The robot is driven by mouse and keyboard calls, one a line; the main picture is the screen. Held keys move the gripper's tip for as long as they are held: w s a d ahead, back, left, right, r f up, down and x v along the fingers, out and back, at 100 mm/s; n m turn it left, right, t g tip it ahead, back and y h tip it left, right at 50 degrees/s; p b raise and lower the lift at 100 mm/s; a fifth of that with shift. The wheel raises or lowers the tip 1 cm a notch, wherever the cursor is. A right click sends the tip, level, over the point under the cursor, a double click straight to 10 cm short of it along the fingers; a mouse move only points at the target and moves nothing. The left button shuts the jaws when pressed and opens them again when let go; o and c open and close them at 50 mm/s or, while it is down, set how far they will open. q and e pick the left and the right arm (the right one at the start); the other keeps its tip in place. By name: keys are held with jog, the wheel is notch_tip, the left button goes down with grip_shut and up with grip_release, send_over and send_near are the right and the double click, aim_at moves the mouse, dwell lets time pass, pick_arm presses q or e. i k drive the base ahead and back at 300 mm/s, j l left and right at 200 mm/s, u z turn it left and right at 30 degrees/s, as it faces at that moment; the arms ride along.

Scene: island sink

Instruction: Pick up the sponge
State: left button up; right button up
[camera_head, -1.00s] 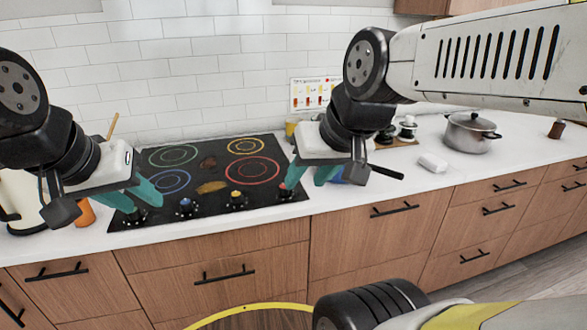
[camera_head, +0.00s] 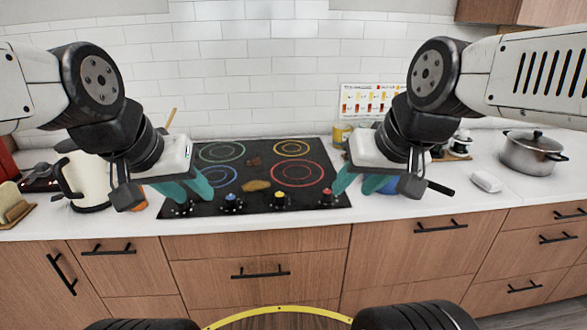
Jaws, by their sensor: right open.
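No thing in view is clearly a sponge. A small yellow-brown patch or piece (camera_head: 256,185) lies flat on the black cooktop (camera_head: 228,208), between my grippers. A pale rounded block (camera_head: 486,181) lies on the counter at the right; I cannot tell if either is the sponge. My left gripper (camera_head: 192,194), with teal fingers, is open and empty over the cooktop's left front. My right gripper (camera_head: 357,187) is open and empty by the cooktop's right edge, left of the pale block. A blue thing (camera_head: 382,185) is partly hidden behind it.
A cream kettle (camera_head: 88,182) stands left of the cooktop, with bread (camera_head: 12,205) further left. A lidded pot (camera_head: 532,153) stands at the right behind the pale block. A yellow can (camera_head: 342,134) stands behind the cooktop. Wooden drawers (camera_head: 255,245) front the counter. The right-hand counter is mostly clear.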

aim_at(483, 179)
jog(key=z, duration=1.6)
jog(key=i+l, duration=0.15)
jog(key=i, duration=0.2)
jog(key=i+l, duration=0.2)
jog(key=i, duration=0.2)
jog(key=i+l+u, duration=0.1)
jog(key=i, duration=0.25)
